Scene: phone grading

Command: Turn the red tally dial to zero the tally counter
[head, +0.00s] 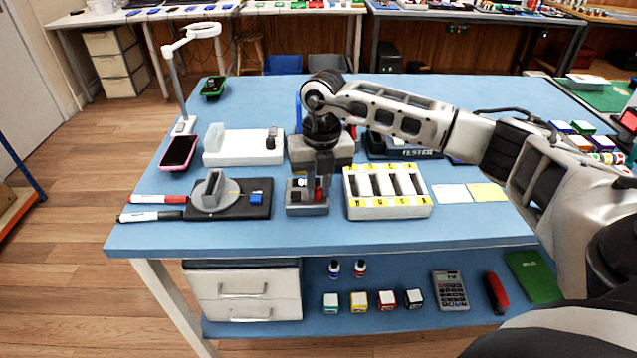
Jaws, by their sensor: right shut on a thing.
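The tally counter (306,209) is a small grey box near the front middle of the blue table. The red tally dial (318,194) shows as a small patch of red on its top right. My right gripper (319,186) points straight down over the counter. It is shut on the red dial, and its fingers hide most of it. The counter's reading is too small to make out. My left gripper is not in view.
A white slotted tray with yellow labels (388,210) stands close right of the counter. A black base with a grey round holder (225,200) stands close left. A pink-edged phone (179,152) and two markers lie further left. White and yellow cards (487,193) lie right.

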